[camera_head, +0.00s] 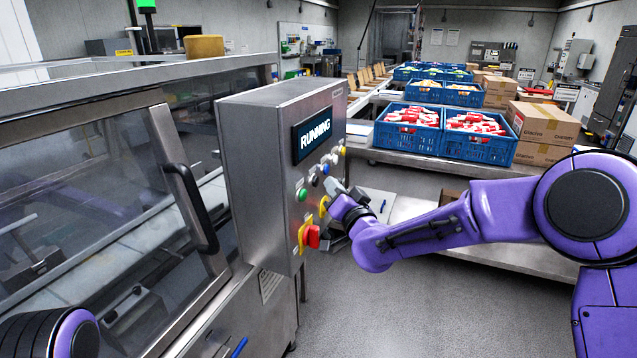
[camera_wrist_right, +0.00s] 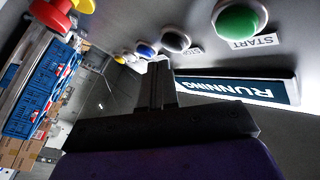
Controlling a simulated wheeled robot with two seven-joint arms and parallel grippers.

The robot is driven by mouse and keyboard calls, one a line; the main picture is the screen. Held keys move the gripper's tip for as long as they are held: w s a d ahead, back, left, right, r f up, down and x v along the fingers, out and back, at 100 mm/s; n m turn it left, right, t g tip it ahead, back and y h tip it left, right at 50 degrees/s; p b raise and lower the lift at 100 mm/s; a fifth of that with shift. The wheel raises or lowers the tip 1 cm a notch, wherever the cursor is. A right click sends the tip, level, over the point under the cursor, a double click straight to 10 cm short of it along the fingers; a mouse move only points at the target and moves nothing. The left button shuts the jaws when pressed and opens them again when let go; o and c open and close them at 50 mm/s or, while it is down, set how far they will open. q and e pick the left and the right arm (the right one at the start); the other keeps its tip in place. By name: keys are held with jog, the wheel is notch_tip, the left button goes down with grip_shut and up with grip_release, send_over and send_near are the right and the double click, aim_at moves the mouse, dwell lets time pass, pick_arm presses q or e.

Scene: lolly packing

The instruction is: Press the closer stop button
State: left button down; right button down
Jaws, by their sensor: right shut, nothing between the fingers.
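The steel control panel (camera_head: 268,190) stands left of centre in the head view, its screen (camera_head: 313,134) reading RUNNING. The green START button (camera_head: 302,194) also shows at the top of the right wrist view (camera_wrist_right: 237,22). Beside it in that view is the dark button (camera_wrist_right: 175,40), with a small label that seems to read STOP; it also shows in the head view (camera_head: 313,180). My right gripper (camera_head: 333,187) is shut and empty, its tips close to the panel. In the wrist view its fingertips (camera_wrist_right: 158,67) appear just below the dark button; contact cannot be told. My left gripper is out of view.
A red knob on a yellow base (camera_head: 313,237) sits low on the panel. Blue (camera_wrist_right: 145,48) and yellow (camera_wrist_right: 119,59) buttons lie past the dark one. A machine door handle (camera_head: 190,205) is left of the panel. Blue crates (camera_head: 480,146) stand on a table behind.

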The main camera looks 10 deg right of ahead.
jog(key=shift+a, duration=0.1)
dwell(0.6)
jog(key=shift+w+a, duration=0.3)
jog(key=shift+w+a, duration=0.25)
jog(key=shift+a, duration=0.15)
dwell(0.8)
jog(key=shift+s+d, duration=0.55)
jog(key=shift+d, duration=0.2)
jog(key=s+d, duration=0.1)
jog(key=d, duration=0.1)
jog(key=s+d+b, duration=0.1)
jog(key=d, duration=0.1)
jog(key=shift+s, duration=0.4)
